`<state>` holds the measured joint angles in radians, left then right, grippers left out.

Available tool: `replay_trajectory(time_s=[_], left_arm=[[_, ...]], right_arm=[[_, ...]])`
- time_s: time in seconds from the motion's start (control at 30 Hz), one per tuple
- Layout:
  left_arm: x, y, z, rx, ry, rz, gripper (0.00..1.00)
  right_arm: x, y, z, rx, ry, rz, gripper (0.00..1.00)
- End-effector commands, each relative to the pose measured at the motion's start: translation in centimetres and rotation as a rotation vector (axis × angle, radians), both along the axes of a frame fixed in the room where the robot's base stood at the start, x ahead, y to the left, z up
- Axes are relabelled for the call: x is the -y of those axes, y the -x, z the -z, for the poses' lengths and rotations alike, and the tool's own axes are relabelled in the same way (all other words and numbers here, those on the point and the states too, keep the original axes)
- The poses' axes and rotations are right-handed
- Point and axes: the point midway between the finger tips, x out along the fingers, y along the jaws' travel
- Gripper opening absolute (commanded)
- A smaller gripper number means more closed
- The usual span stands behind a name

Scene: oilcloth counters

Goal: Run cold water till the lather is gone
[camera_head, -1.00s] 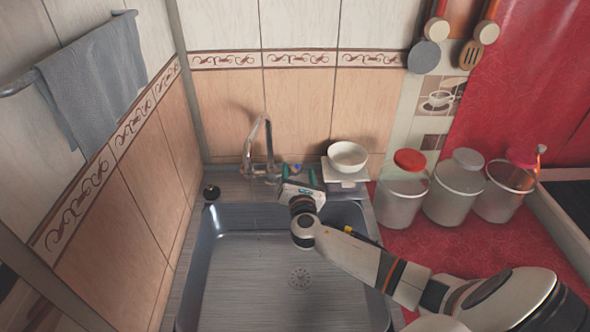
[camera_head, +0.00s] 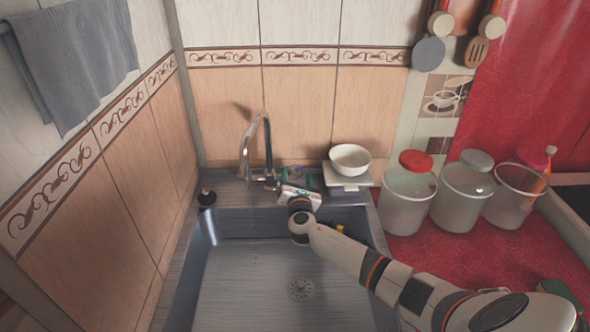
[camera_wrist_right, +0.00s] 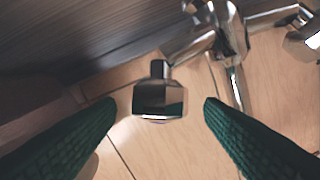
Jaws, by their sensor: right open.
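The chrome faucet (camera_head: 262,150) stands at the back edge of the metal sink (camera_head: 215,285), its curved spout over the basin. A faint thin streak hangs below the spout; I cannot tell if it is water. No lather shows in the visible basin. My right gripper (camera_head: 296,178) is at the back of the sink, just right of the faucet, with green fingers open. In the right wrist view a chrome tap handle (camera_wrist_right: 160,98) sits between the spread fingers (camera_wrist_right: 160,108), apart from both. A small blue mark shows near the fingers in the head view. My left gripper is out of view.
A white bowl (camera_head: 350,158) on a stand is right of the gripper. Lidded jars (camera_head: 407,200) stand on the red counter. A black stopper-like item (camera_head: 207,198) is left of the faucet. A yellow and black item (camera_head: 343,230) is by the sink's right wall, partly behind my arm.

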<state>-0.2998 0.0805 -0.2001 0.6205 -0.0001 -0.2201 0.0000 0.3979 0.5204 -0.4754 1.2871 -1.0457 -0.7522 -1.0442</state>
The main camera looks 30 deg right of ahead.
Motion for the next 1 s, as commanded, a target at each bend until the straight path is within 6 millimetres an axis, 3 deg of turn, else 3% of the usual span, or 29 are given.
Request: replay_trajectory(time_s=[0.1, 0.3, 0.7, 0.77, 1.0], left_arm=[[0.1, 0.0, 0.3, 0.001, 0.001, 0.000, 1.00], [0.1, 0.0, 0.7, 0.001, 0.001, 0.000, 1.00], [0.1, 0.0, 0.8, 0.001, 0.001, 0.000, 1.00], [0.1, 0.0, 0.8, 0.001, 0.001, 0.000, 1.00], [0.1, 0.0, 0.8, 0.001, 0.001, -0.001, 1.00]], right_arm=[[1.0, -1.9, 0.0, 0.000, 0.000, 0.000, 0.63], [2.0, -3.8, 0.2, -0.001, 0.000, 0.000, 0.63], [2.3, -4.4, 0.1, -0.001, -0.001, -0.002, 0.63], [2.3, -4.4, 0.1, -0.001, -0.001, -0.002, 0.56], [2.4, -4.4, 0.1, 0.000, 0.000, -0.001, 0.18]])
